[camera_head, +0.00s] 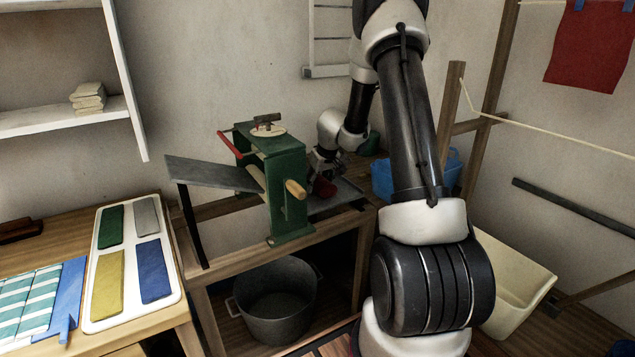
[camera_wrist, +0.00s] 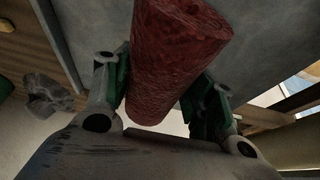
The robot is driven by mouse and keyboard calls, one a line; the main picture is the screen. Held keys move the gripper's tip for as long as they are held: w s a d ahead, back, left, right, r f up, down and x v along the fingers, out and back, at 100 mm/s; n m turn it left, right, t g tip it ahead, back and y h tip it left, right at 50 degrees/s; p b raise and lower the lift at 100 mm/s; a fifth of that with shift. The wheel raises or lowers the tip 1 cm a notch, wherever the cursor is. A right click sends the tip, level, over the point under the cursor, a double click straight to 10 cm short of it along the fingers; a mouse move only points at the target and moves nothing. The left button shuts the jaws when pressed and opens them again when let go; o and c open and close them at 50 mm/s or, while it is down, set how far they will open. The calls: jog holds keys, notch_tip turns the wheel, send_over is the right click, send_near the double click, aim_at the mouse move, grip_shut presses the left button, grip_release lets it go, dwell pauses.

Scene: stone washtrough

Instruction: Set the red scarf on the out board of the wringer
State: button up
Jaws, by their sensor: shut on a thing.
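The red scarf (camera_wrist: 175,55) is a tight roll between the two fingers of my gripper (camera_wrist: 165,95) in the wrist view. My gripper is shut on it. In the head view the scarf (camera_head: 324,188) shows small beside the green wringer (camera_head: 287,190), on its right side, with my gripper (camera_head: 322,170) above it. The grey out board (camera_head: 345,190) lies at the wringer's right, under or just below the scarf. I cannot tell whether the scarf touches the board. The other board (camera_head: 210,172) slopes at the wringer's left.
A blue basket (camera_head: 385,182) stands right of the wringer. A metal tub (camera_head: 275,300) sits below the bench. A cream bin (camera_head: 515,285) stands at right. A white tray (camera_head: 92,322) with folded cloths lies at left. A red cloth (camera_head: 588,45) hangs at upper right.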

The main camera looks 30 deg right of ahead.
jog(key=shift+f, duration=0.15)
jog(key=o, duration=1.1)
jog(key=shift+o, duration=0.2)
